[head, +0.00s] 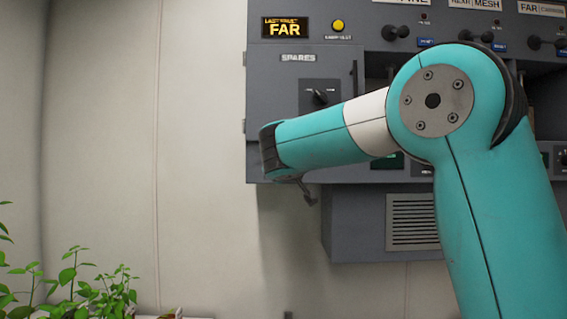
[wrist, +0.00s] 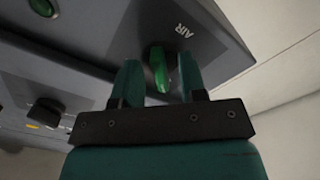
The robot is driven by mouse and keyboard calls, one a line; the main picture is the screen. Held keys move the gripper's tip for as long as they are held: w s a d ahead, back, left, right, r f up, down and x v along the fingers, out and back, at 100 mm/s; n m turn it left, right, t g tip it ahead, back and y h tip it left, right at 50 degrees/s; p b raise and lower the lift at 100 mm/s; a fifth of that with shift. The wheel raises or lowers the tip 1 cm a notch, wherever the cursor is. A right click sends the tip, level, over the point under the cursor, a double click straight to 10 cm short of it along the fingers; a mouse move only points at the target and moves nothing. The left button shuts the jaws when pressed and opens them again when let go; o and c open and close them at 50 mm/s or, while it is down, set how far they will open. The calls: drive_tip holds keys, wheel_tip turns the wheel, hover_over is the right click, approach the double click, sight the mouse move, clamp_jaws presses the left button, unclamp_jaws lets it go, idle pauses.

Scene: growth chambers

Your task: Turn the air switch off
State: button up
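The air switch (wrist: 158,70) is a green lever on a grey panel, beside the printed label AIR (wrist: 183,31) in the wrist view. My gripper (wrist: 159,76) has its two teal fingers apart, one on each side of the lever. Narrow gaps seem to show between the lever and both fingers; I cannot tell whether either one touches it. In the head view I cannot make out the lever, and my arm covers part of the panel.
In the head view the grey cabinet (head: 270,110) carries a SPARES knob (head: 320,97), a yellow button (head: 338,25) and a lit FAR display (head: 286,27). A vent box (head: 355,225) sits below. Green plants (head: 100,292) stand at lower left. The wrist view also shows a black knob (wrist: 45,110).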

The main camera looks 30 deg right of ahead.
drive_tip(key=shift+s, duration=0.1)
drive_tip(key=b+v, duration=0.5)
drive_tip(key=v, duration=1.2)
drive_tip(key=shift+a+f, duration=0.1)
drive_tip(key=shift+a, duration=0.1)
drive_tip(key=s+a+f+n+g+y, duration=0.1)
drive_tip(key=a+f+n+g+y, duration=0.3)
drive_tip(key=f, duration=0.7)
drive_tip(key=s+a+f+m+g+y, duration=0.1)
drive_tip(key=a+f+y, duration=0.5)
drive_tip(key=f, duration=0.4)
drive_tip(key=s+a+f+g+y, duration=0.2)
drive_tip(key=s+f+g, duration=0.3)
drive_tip(key=s, duration=0.4)
drive_tip(key=s+a+f+n+g+y, duration=0.1)
drive_tip(key=s+a+f+g, duration=0.4)
drive_tip(key=s, duration=0.5)
wheel_tip(320, 180, down, 2)
drive_tip(key=shift+s+f+n+y, duration=0.2)
drive_tip(key=shift+s+n+y, duration=0.15)
drive_tip(key=shift+y, duration=0.25)
